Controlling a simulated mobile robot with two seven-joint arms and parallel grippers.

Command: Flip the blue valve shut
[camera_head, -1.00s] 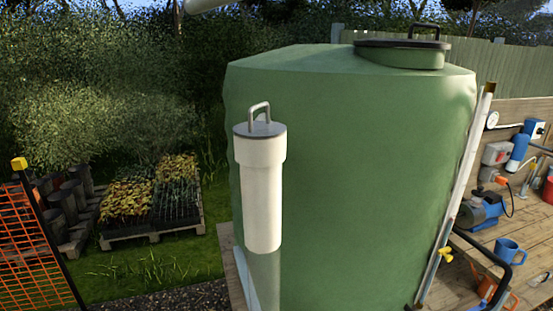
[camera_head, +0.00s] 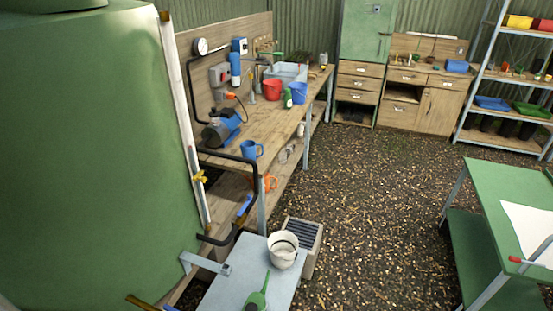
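A small blue elongated part (camera_head: 244,205) shows low beside the black pipe (camera_head: 255,185), below the front edge of the wooden bench. It looks like a valve lever, but it is too small to tell whether it is open or shut. The black pipe runs from the bench pump down toward the foot of the green tank (camera_head: 95,150).
The wooden bench (camera_head: 270,118) carries a blue pump (camera_head: 222,128), a blue mug (camera_head: 251,149) and buckets. A low grey table (camera_head: 228,290) holds a white pot (camera_head: 283,250) and a green scoop (camera_head: 259,296). A green table (camera_head: 500,185) stands right. Gravel floor between is clear.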

